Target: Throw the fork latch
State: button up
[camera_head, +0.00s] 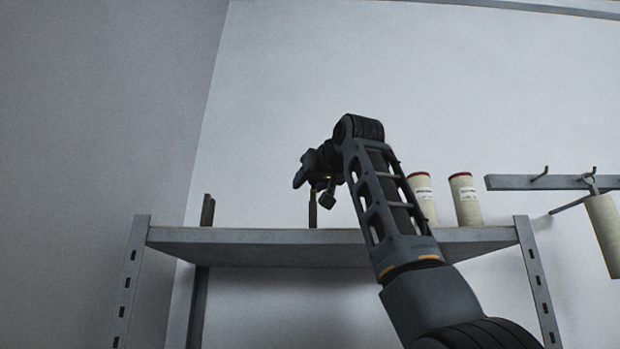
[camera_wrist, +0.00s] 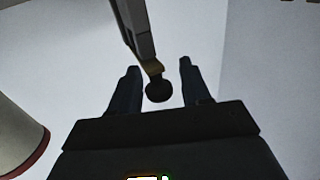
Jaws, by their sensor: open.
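In the wrist view my gripper (camera_wrist: 159,66) is open, with one dark finger on each side. A grey bar (camera_wrist: 137,30) comes down from the top edge and ends in a brass-coloured collar and a round dark knob (camera_wrist: 158,90). The knob shows between the two fingers, with a gap on both sides; its depth relative to them is hard to tell. I cannot tell for sure that this is the fork latch. In the head view my gripper (camera_head: 322,186) is small and dark above the shelf, and my arm hides part of the scene.
A grey metal shelf (camera_head: 250,236) spans the head view. Two cream cylinders with red rims (camera_head: 466,200) stand on its right part. A hook rail (camera_head: 540,183) with a hanging cream roller (camera_head: 605,233) is at the right. A cream cylinder (camera_wrist: 15,140) fills the wrist view's lower left.

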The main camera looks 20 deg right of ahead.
jog(key=shift+w, duration=0.1)
jog(key=shift+c, duration=0.5)
grip_shut()
